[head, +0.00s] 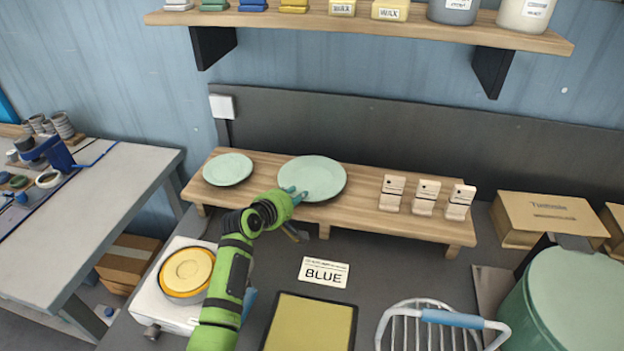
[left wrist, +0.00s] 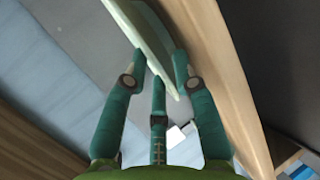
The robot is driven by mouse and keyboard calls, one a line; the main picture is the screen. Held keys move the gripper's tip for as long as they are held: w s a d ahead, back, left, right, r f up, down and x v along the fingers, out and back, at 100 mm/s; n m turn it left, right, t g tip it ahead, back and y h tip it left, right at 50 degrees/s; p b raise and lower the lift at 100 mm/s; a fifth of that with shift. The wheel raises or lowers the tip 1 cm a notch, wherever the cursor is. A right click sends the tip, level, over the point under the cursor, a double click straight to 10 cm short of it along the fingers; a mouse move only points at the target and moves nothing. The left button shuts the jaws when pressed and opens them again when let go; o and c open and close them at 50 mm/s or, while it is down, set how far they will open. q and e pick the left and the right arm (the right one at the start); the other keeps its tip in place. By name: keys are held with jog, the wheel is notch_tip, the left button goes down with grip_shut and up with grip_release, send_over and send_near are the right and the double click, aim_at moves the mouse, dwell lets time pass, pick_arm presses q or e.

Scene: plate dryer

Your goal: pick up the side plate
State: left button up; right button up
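Two pale green plates lie on the wooden rack. The smaller one, by size the side plate (head: 228,169), is at the rack's left end. The larger plate (head: 316,174) is right of it. My left gripper (head: 294,192) is at the front left rim of the larger plate, to the right of the side plate. In the left wrist view the gripper (left wrist: 160,62) has its fingers spread, with a plate's rim (left wrist: 149,38) between them. I cannot tell whether the fingers touch it. My right gripper is out of view.
Wooden blocks (head: 426,196) stand on the rack's right part. In front are a yellow-topped device (head: 187,271), a BLUE card (head: 324,271), a framed yellow pad (head: 309,325) and a wire rack (head: 440,320). A shelf (head: 360,25) overhangs the back.

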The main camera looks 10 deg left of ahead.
pick_arm(q)
jog(key=shift+w+d+f, duration=0.1)
jog(key=shift+w+d, duration=0.05)
jog(key=shift+w, duration=0.15)
grip_shut()
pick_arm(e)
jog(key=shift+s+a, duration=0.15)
